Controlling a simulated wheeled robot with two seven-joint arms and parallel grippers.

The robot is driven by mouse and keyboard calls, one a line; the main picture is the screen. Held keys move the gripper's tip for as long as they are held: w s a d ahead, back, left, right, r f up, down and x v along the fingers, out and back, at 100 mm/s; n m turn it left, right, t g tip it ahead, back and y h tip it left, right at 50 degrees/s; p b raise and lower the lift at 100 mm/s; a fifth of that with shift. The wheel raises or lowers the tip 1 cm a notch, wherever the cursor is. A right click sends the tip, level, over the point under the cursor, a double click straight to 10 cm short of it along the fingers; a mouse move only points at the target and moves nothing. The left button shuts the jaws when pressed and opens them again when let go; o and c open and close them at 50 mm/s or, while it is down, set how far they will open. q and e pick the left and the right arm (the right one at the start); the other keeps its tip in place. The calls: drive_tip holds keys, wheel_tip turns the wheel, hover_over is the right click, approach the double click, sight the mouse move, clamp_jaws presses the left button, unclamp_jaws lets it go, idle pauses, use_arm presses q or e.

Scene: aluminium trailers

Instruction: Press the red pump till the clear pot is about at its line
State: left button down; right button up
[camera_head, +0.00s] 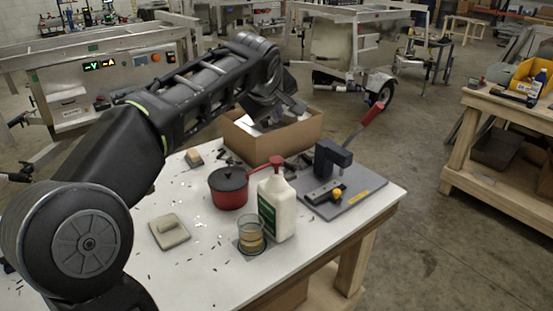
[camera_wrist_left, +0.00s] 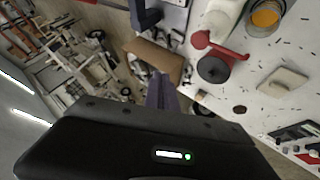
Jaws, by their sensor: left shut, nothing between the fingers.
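The red pump (camera_head: 268,166) tops a white bottle (camera_head: 284,213) with a green label, standing upright on the table. Its red head also shows in the left wrist view (camera_wrist_left: 220,47). The clear pot (camera_head: 251,236) stands just in front of the bottle, with amber contents in its lower part; I cannot make out its line clearly. The pot also shows at the top of the left wrist view (camera_wrist_left: 267,16). My left gripper (camera_head: 278,116) is shut and empty, above and beyond the pump, near the cardboard box and apart from the pump. My right gripper is out of view.
A red pot with a black lid (camera_head: 229,189) stands beside the bottle. A grey lever press (camera_head: 332,172) with a red handle is to the right. A cardboard box (camera_head: 270,143) is behind. Dark bits litter the white table (camera_head: 200,262).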

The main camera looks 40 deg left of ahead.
use_arm(q)
drive_tip(key=b, duration=0.6)
hover_over(277, 158)
drive_tip(key=s, duration=0.1)
drive_tip(key=f, duration=0.7)
drive_tip(key=shift+d+f, duration=0.1)
drive_tip(key=shift+d, duration=0.1)
drive_tip(key=shift+f+b, duration=0.45)
drive_tip(key=shift+f, duration=0.25)
drive_tip(key=shift+f, duration=0.1)
idle(0.4)
drive_tip(key=shift+f+b, duration=0.35)
drive_tip(key=shift+b, duration=0.1)
drive_tip(key=shift+f+b, duration=1.05)
drive_tip(key=shift+f, duration=0.15)
idle(0.9)
drive_tip(key=shift+r, duration=0.1)
drive_tip(key=shift+r+p, duration=1.15)
drive_tip(key=shift+r, duration=0.35)
drive_tip(key=shift+r+p, duration=1.95)
drive_tip(key=shift+r, duration=0.6)
